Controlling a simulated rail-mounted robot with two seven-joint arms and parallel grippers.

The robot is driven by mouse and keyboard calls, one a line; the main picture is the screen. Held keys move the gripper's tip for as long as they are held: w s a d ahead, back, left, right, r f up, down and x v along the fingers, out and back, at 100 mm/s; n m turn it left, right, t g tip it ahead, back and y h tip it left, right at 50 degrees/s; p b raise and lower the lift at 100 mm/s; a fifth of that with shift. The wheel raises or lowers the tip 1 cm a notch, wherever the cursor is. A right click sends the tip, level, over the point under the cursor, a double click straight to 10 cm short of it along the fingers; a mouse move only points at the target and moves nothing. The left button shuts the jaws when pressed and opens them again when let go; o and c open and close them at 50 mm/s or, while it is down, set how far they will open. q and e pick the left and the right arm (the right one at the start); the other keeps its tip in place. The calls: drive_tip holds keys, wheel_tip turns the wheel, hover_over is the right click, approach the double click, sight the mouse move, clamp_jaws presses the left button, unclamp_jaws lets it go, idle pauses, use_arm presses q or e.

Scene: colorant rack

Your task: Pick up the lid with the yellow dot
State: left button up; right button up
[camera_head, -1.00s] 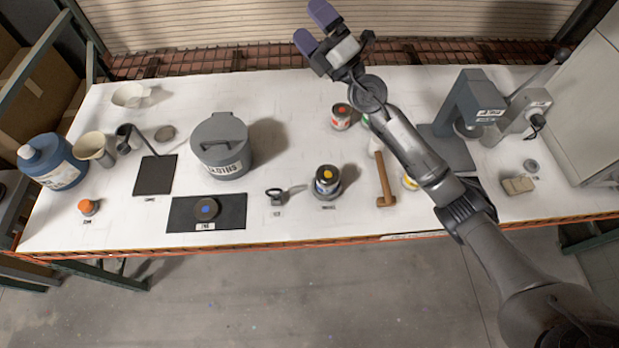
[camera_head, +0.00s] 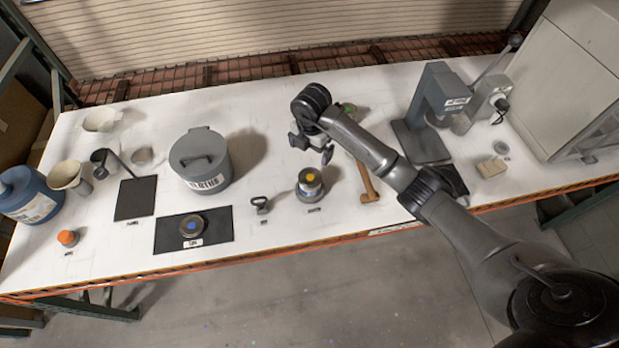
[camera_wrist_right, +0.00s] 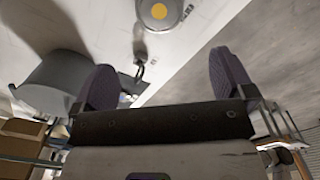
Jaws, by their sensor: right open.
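The lid with the yellow dot (camera_head: 309,176) sits on top of a small round can near the front middle of the table. In the right wrist view the yellow dot (camera_wrist_right: 159,11) shows at the top edge, beyond and between the fingers. My right gripper (camera_head: 313,148) is open and empty, above the table and a little behind the can in the head view. Its two purple-padded fingers stand wide apart in the right wrist view (camera_wrist_right: 160,85). My left gripper is not in view.
A hammer (camera_head: 366,182) lies right of the can, and a black-handled tool (camera_head: 260,203) lies left of it. A grey press (camera_head: 438,100) stands right.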

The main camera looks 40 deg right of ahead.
drive_tip(key=m, duration=0.1)
hover_over(310, 177)
wheel_tip(310, 177, down, 9)
drive_tip(key=shift+s+r+p, duration=0.15)
drive_tip(key=shift+r+p, duration=0.05)
drive_tip(key=shift+p, duration=0.25)
drive_tip(key=shift+f+p, duration=0.5)
drive_tip(key=shift+f, duration=2.15)
drive_tip(key=shift+c, duration=0.4)
drive_tip(key=c, duration=0.7)
drive_tip(key=shift+r, duration=0.15)
